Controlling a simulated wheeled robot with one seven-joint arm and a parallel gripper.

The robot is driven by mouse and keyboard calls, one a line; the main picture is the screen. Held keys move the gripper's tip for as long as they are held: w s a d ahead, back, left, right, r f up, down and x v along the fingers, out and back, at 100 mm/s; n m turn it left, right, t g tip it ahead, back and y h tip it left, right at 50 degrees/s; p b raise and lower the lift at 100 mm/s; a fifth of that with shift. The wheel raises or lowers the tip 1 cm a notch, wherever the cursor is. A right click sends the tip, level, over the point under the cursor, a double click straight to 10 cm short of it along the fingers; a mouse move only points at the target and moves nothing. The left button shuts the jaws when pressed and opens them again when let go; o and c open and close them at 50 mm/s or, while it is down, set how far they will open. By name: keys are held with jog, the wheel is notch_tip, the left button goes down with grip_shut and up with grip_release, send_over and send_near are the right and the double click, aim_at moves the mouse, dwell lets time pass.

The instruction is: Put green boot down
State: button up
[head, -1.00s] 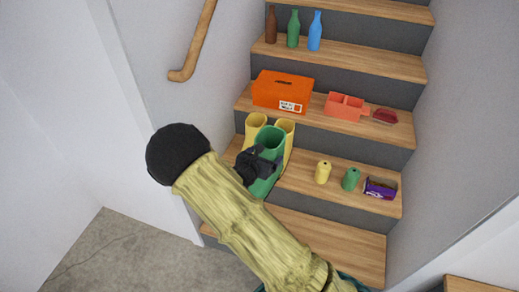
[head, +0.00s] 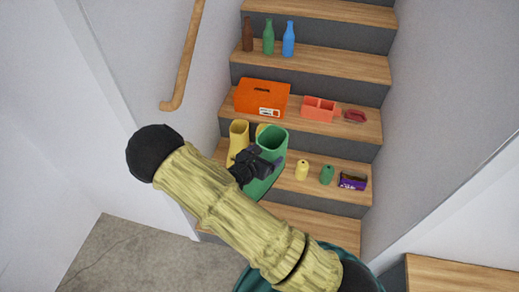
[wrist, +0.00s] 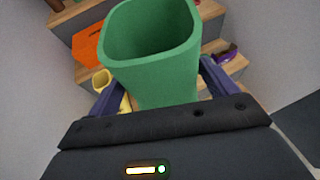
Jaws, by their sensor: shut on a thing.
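The green boot (head: 272,148) is tall, with its open top facing up. My gripper (head: 252,166) is shut on it, and my arm partly covers it in the head view. In the wrist view the green boot (wrist: 155,60) fills the space between the two fingers. The boot is in front of the yellow boots (head: 239,137) on the stair, which it partly hides. The boot's sole is hidden, so I cannot tell whether it touches a step.
An orange box (head: 262,98), a coral container (head: 319,107) and a red item (head: 355,116) are one step up. A yellow bottle (head: 302,170), a green bottle (head: 327,174) and a purple box (head: 352,182) stand right of the boots. Bottles (head: 268,37) stand higher. A handrail (head: 185,60) runs left.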

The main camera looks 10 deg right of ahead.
jog(key=s+d+r+m+g+h+p, duration=0.1)
jog(key=s+d+r+p, duration=0.2)
jog(key=r+p, duration=0.5)
jog(key=s+d+r+m+g+h+p, duration=0.1)
jog(key=s+d+r+p, duration=0.2)
jog(key=r+p, duration=0.5)
jog(key=p, duration=0.2)
jog(key=shift+d+r+m+p, duration=0.3)
jog(key=shift+d+r+p, duration=0.05)
jog(key=shift+p, duration=0.05)
jog(key=shift+s, duration=0.1)
